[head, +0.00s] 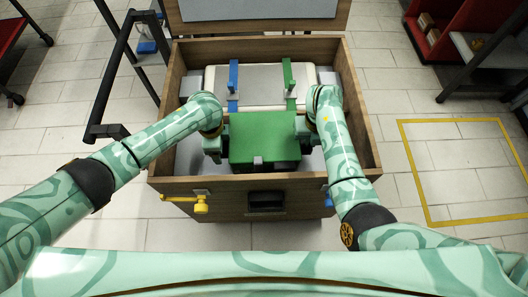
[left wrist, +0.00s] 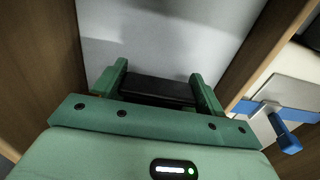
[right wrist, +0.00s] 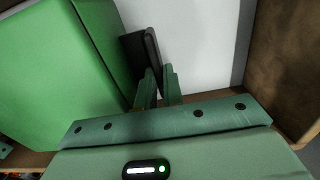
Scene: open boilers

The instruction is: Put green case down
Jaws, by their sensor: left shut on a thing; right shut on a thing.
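The green case (head: 264,135) is inside the wooden box, in its front half, with its flat green top facing up. My left gripper (head: 218,152) is at the case's left side. In the left wrist view a black handle (left wrist: 157,90) lies between its fingers. My right gripper (head: 302,128) is at the case's right side. In the right wrist view its fingers are close together by a black handle (right wrist: 140,58) on the green case (right wrist: 50,75). The underside of the case is hidden, so I cannot tell whether it touches the floor of the box.
The wooden box (head: 200,186) has its lid (head: 260,27) raised at the back. A silver unit with a blue latch (head: 233,78) and a green latch (head: 289,76) fills the rear. A yellow valve (head: 200,204) is on the front. Tiled floor is free at right, inside a yellow outline.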

